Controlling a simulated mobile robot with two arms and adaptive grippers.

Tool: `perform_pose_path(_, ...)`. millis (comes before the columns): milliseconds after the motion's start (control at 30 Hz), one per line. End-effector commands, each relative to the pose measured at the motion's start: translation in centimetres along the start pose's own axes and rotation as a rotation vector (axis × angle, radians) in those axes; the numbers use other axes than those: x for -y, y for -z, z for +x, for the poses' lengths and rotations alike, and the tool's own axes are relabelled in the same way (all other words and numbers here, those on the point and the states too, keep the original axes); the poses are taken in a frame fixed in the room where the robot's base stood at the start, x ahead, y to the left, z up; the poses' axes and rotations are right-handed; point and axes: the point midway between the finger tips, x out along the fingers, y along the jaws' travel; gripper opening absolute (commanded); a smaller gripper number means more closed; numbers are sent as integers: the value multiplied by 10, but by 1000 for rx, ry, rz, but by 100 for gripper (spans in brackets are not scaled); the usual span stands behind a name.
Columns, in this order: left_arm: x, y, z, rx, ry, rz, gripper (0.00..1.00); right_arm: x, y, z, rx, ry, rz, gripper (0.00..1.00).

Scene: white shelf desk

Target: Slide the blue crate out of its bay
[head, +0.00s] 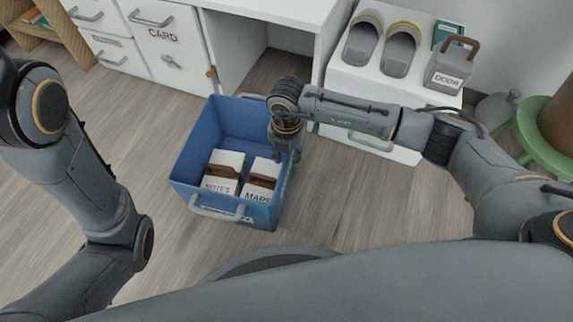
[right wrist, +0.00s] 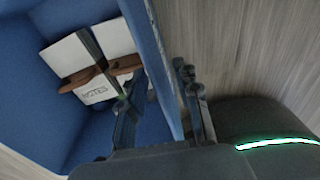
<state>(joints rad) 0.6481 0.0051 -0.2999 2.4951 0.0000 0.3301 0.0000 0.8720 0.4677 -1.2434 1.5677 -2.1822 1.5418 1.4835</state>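The blue crate (head: 190,150) stands on the wooden floor in front of the white desk's open bay (head: 268,75), with its grey handle (head: 218,213) facing me. Two white bundles with brown bands, NOTES (head: 221,186) and MAPS (head: 258,194), sit inside it. My right gripper (head: 287,150) points down at the crate's right wall. In the right wrist view its fingers (right wrist: 160,95) are spread on either side of that wall (right wrist: 152,50), with a gap showing on the inner side. My left arm shows at the left, but its gripper is out of view.
White drawers (head: 112,55), one marked CARD, stand behind left. A white low unit (head: 345,75) at the right carries grey slippers (head: 398,52) and a DOOR weight (head: 449,70). A green stool (head: 540,140) stands far right. Floor left of the crate is clear.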

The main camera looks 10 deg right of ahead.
Motion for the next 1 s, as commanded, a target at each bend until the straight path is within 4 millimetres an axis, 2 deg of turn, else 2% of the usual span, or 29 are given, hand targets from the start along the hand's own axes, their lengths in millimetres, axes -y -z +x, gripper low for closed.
perform_pose_path(33,-2,5,-4,-9,-3,1,40,0,0,12,-1,-1,0,32)
perform_pose_path(200,-4,10,-3,-23,-9,3,40,0,0,23,0,-1,-1,32)
perform_pose_path(567,-4,12,-1,-28,-11,4,40,0,0,24,1,-1,-1,32)
perform_pose_path(733,-4,12,-1,-28,-11,4,40,0,0,24,0,-1,-1,0)
perform_pose_path(1000,-4,12,-1,-29,-11,3,40,0,0,24,0,-1,-1,0)
